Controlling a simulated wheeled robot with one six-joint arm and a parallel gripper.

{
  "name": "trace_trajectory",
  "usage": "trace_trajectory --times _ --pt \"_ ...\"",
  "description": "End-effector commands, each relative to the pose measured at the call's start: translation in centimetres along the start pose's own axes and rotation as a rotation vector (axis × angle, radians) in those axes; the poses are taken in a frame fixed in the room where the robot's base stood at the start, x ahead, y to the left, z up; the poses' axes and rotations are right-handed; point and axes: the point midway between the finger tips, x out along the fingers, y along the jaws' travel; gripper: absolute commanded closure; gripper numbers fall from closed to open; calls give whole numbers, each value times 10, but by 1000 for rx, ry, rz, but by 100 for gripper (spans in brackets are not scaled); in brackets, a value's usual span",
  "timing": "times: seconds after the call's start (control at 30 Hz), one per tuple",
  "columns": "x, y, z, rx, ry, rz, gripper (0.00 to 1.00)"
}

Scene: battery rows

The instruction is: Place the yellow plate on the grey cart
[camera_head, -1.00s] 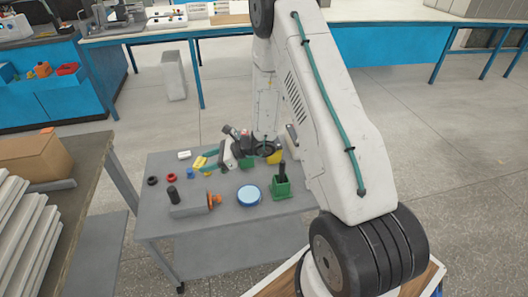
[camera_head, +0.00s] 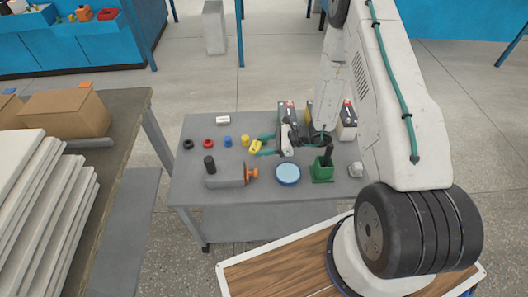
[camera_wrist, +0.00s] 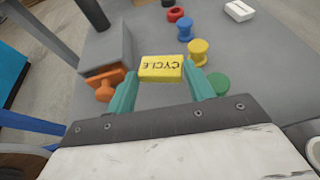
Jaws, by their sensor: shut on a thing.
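My gripper (camera_head: 260,145) is shut on the yellow plate (camera_head: 256,147), above or at the top of the grey cart (camera_head: 195,193). In the wrist view the plate (camera_wrist: 161,68) shows dark upside-down lettering, "CYCLE", and sits between the two teal fingertips (camera_wrist: 161,76). The plate lies roughly flat. Whether its underside touches the cart top (camera_wrist: 255,75) is hidden. In the head view it is just right of a yellow spool (camera_head: 244,140).
Red (camera_head: 208,144), blue (camera_head: 227,140) and black spools stand left of the plate. A grey block with an orange knob (camera_head: 251,173), a blue round dish (camera_head: 288,174) and a green box (camera_head: 322,172) stand nearer. Dark boxes (camera_head: 286,110) stand behind. A green spool (camera_wrist: 217,83) is beside my right finger.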

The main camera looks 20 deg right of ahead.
Motion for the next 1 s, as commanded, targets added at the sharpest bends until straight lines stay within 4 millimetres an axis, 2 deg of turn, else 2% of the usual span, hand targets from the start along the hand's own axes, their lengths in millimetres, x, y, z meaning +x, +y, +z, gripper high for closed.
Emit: trace_trajectory --times 0.3,0.57,1.0 --pt "18 1 -36 0 0 3 69" --pt "18 1 -36 -1 0 3 69" --pt "23 3 -50 -1 6 5 69"
